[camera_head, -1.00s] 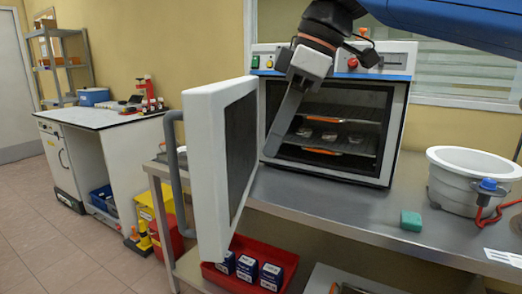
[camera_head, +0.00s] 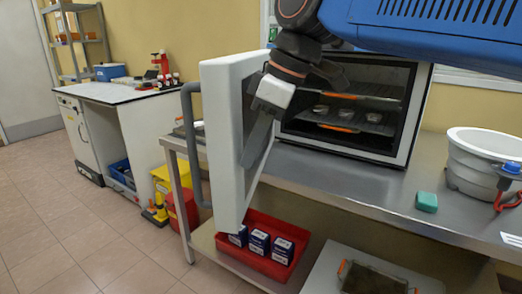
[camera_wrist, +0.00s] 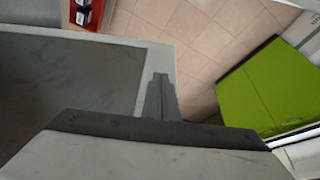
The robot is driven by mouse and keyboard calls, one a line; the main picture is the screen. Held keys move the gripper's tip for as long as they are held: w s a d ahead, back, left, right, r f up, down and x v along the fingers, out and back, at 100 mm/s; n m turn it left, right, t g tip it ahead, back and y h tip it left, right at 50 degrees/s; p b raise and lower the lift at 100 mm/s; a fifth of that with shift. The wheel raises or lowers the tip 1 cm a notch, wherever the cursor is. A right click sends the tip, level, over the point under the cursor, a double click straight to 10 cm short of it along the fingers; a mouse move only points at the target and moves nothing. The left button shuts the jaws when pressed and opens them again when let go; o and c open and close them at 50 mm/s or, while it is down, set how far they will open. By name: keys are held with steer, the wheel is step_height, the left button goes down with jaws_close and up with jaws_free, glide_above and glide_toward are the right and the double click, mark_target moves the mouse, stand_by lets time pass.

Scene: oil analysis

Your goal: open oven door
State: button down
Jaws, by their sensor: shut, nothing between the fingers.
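The oven (camera_head: 420,110) stands on the steel bench with its door (camera_head: 222,150) swung wide open toward the left front. The door's grey handle (camera_head: 190,145) is on the far side from the oven cavity. Inside, racks hold small dishes (camera_head: 345,116) and orange-edged trays. My gripper (camera_head: 252,158) is shut and empty, in front of the door's inner face, fingers pointing down; whether it touches the door I cannot tell. In the wrist view, the gripper fingers (camera_wrist: 160,98) show against the pale door edge (camera_wrist: 150,55), beside the dark inner panel (camera_wrist: 70,75).
On the steel bench (camera_head: 390,185) stand a green sponge (camera_head: 427,202) and a white tub (camera_head: 475,160). A red bin (camera_head: 285,262) with blue-and-white boxes sits on the shelf below. Open floor (camera_head: 95,235) lies left of the door.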

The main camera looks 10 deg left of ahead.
stand_by(0.3)
steer(key=w+a+m+t, duration=0.1)
steer(key=w+a+m, duration=0.1)
steer(key=a, duration=1.2)
steer(key=w+a+m+t, duration=0.1)
steer(key=w+a+m, duration=0.2)
steer(key=a, duration=1.2)
steer(key=shift+w+a+m+t+h, duration=0.2)
steer(key=shift+a+m+t+h, duration=0.15)
steer(key=shift+m, duration=0.65)
steer(key=shift+d, duration=0.1)
